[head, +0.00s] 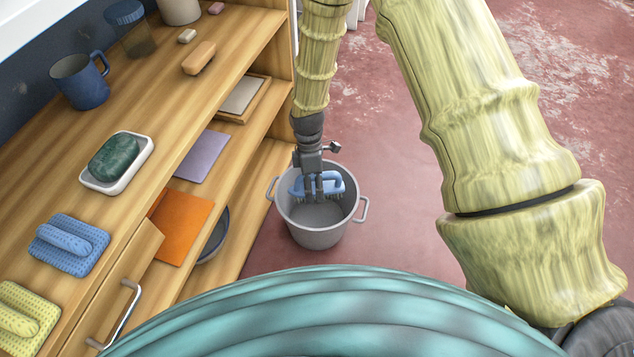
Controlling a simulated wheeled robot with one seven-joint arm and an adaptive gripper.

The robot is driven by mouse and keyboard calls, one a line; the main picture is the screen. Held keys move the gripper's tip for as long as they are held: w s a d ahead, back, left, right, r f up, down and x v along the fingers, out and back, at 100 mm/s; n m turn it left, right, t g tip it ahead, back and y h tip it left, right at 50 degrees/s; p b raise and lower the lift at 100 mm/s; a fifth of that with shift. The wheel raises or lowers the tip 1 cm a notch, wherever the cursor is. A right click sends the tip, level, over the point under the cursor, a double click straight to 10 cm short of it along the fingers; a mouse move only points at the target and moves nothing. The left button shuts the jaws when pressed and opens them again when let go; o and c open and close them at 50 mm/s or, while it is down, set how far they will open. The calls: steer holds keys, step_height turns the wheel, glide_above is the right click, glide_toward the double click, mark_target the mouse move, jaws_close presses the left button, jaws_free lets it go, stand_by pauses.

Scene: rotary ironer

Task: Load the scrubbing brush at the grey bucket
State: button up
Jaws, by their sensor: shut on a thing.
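The grey bucket (312,236) stands on the reddish floor beside the wooden shelf unit, with a loop handle on each side. My gripper (316,197) points down into the bucket's mouth and is shut on the blue scrubbing brush (330,184). The brush has a blue handle and pale bristles along its lower edge. It is at about rim level, inside the bucket's outline. The fingers cover part of the brush. I cannot tell whether the bristles touch anything. The grey inside of the bucket shows below the brush.
The shelf top (140,215) at left holds a blue mug (80,82), a jar (131,28), a green soap in a white dish (116,159), and blue (68,245) and yellow (22,318) scrubbers. A drawer handle (122,315) sticks out. The floor (395,210) right of the bucket is clear.

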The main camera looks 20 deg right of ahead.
step_height(320, 180, down, 9)
steer(key=b, duration=0.1)
steer(key=shift+r, duration=0.2)
stand_by(0.6)
stand_by(0.4)
